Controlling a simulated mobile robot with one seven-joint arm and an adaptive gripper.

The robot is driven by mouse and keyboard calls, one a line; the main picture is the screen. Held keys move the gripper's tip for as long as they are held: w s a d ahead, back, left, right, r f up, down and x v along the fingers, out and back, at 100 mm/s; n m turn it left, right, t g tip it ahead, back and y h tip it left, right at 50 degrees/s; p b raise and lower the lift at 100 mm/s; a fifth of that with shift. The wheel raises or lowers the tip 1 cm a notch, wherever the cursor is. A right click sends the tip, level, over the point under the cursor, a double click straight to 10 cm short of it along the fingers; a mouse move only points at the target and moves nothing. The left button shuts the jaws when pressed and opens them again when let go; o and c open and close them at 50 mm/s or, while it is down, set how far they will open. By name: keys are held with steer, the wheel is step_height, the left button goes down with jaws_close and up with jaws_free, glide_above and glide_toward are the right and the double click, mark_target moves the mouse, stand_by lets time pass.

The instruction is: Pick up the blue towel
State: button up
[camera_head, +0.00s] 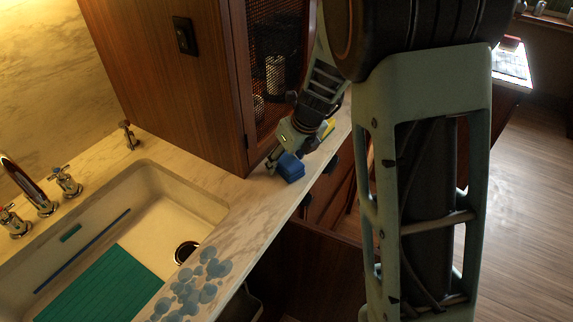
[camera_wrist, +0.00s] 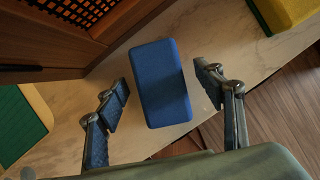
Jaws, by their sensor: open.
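The blue towel (camera_head: 290,167) is a small folded block on the marble counter, near its front edge and beside the wooden cabinet. In the wrist view the towel (camera_wrist: 160,82) lies between my two fingers, with visible gaps on both sides. My gripper (camera_wrist: 165,88) is open and empty. In the head view my gripper (camera_head: 279,160) is right at the towel, and part of the towel is hidden behind it. I cannot tell the exact height of the fingertips above the counter.
A yellow and green sponge-like block (camera_wrist: 288,12) lies on the counter nearby. A wooden cabinet (camera_head: 180,75) with a mesh door stands close to the towel. A sink (camera_head: 140,215) is at the left, with a blue-grey dotted item (camera_head: 190,290) at the counter edge.

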steer(key=shift+f, duration=0.2)
stand_by(0.6)
steer(key=c, duration=1.3)
steer(key=shift+r, duration=0.1)
steer(key=shift+c, duration=0.2)
steer(key=shift+r, duration=0.25)
step_height(320, 180, up, 2)
steer(key=p, duration=0.2)
steer(key=shift+p, duration=0.3)
steer(key=s+r+p, duration=0.1)
steer(key=r+p, duration=0.1)
steer(key=s+r+p, duration=0.2)
steer(key=r+p, duration=0.1)
steer(key=s+d+r+p, duration=0.1)
steer(key=s+r+p, duration=0.1)
steer(key=p, duration=0.1)
steer(key=shift+r, duration=0.3)
steer(key=s+d+r+p, duration=0.1)
steer(key=s+r, duration=0.2)
steer(key=s, duration=0.5)
steer(key=shift+s+d+p, duration=0.35)
